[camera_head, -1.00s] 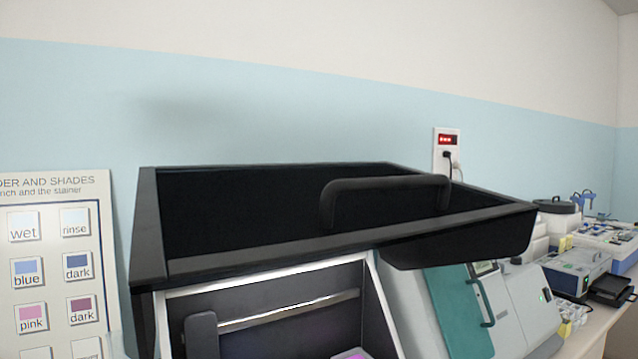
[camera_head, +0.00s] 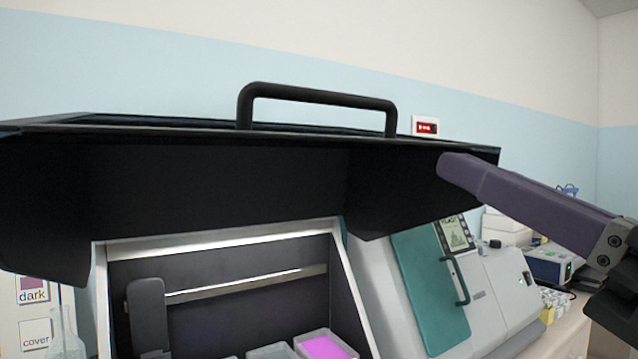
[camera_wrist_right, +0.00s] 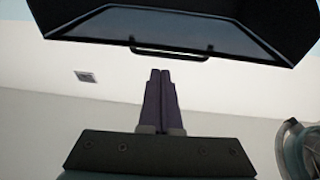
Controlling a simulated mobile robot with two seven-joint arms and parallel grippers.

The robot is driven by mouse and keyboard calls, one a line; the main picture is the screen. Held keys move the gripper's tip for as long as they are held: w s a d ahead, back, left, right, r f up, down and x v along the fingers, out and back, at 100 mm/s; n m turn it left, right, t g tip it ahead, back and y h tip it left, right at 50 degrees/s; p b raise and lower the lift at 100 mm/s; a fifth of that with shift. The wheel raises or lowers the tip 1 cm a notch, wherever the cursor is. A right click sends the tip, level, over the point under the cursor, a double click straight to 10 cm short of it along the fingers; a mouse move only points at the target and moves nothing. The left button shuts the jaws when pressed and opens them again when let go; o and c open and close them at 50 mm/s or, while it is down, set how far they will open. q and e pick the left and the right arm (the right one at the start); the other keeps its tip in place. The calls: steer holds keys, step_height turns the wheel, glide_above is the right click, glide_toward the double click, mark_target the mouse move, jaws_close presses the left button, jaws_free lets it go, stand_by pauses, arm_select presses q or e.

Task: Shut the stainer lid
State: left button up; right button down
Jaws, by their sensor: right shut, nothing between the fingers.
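The black stainer lid (camera_head: 220,185) is raised over the stainer's open front. Its black handle (camera_head: 318,97) stands up along the top edge. Below it, the white-framed stainer (camera_head: 215,242) shows a dark interior. My right gripper (camera_head: 448,168) comes in from the right with its purple fingers shut and empty. Its tips overlap the lid's right end in the head view; I cannot tell from there whether they touch. In the right wrist view, the shut fingertips (camera_wrist_right: 160,74) point toward the lid (camera_wrist_right: 180,22) and its handle (camera_wrist_right: 169,53), with a visible gap. My left gripper is not in view.
Inside the stainer are a metal rail (camera_head: 245,284), a dark upright arm (camera_head: 147,312) and a tray of pink liquid (camera_head: 325,346). A grey machine with a teal door (camera_head: 428,290) stands close on the right.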

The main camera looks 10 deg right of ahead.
steer(key=w+a+r+t+y+p, duration=0.1)
steer(key=w+a+r+y+p, duration=0.15)
steer(key=w+r+p, duration=0.45)
arm_select(q)
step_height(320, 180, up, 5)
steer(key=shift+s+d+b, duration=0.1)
steer(key=shift+b, duration=0.6)
arm_select(e)
steer(key=shift+n+h, duration=0.25)
steer(key=shift+n, duration=0.15)
steer(key=f, duration=0.2)
steer(key=w+a+f, duration=0.1)
steer(key=f, duration=0.1)
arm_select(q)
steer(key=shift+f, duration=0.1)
arm_select(e)
steer(key=shift+s, duration=0.1)
